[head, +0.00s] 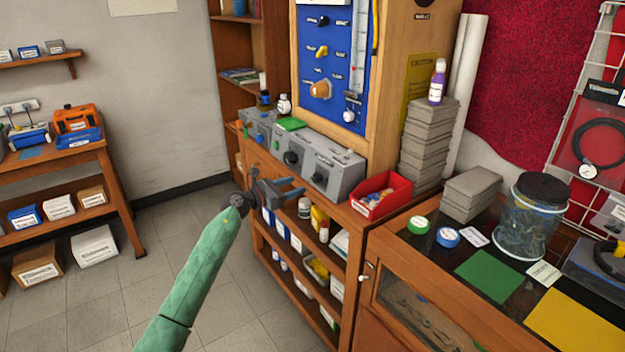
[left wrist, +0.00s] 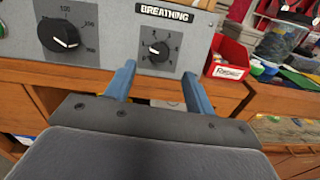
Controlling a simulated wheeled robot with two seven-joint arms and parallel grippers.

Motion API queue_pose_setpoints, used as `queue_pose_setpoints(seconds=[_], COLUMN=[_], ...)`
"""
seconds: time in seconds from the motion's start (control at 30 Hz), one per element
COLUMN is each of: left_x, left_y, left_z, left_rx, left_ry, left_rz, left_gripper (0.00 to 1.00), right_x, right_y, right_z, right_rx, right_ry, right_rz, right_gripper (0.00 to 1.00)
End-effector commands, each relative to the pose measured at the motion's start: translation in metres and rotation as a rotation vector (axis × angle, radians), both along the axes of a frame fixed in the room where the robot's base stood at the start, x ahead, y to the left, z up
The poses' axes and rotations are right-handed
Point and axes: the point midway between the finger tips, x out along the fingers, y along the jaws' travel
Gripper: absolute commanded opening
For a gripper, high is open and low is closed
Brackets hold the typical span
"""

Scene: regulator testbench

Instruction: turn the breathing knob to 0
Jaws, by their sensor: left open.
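The breathing knob (left wrist: 158,51) is a small black knob on the grey panel under the BREATHING label, with a printed scale around it. Its exact setting is too small to read. In the head view the knob (head: 320,177) is on the right part of the grey testbench box (head: 345,182). My left gripper (left wrist: 159,77) is open, with its two blue fingers apart and nothing between them. The knob appears just beyond and between the fingertips, apart from them. In the head view the left gripper (head: 292,188) is in front of the box. My right gripper is not in view.
A larger black dial (left wrist: 60,35) is left of the breathing knob. A red parts bin (head: 383,195) stands right of the box on the wooden bench. Shelves with bottles and cartons (head: 318,262) are below.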

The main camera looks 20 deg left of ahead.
Motion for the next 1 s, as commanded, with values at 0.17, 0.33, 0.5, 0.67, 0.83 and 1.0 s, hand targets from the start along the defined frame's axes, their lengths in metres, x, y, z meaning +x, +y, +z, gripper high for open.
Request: queue_pose_setpoints(seconds=[0.17, 0.33, 0.5, 0.67, 0.83, 1.0], left_x=[0.010, 0.029, 0.047, 0.058, 0.061, 0.061], left_y=[-0.009, -0.024, -0.038, -0.046, -0.048, -0.048], left_z=[0.002, 0.003, 0.003, 0.002, 0.001, 0.001], left_rx=[0.005, 0.002, 0.003, 0.003, 0.004, 0.004], left_ry=[-0.008, -0.007, -0.008, -0.008, -0.007, -0.007], left_rz=[0.001, 0.001, 0.002, 0.002, 0.002, 0.002], left_gripper=[0.54, 0.54, 0.54, 0.54, 0.54, 0.54], right_x=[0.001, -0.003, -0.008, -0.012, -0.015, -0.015], right_y=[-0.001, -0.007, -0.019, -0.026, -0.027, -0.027], right_z=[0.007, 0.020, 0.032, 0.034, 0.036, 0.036], right_rx=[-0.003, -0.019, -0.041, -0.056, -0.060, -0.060], right_ry=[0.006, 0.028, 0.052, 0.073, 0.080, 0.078], right_rz=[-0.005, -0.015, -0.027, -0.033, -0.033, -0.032], right_gripper=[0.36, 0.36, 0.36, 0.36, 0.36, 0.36])
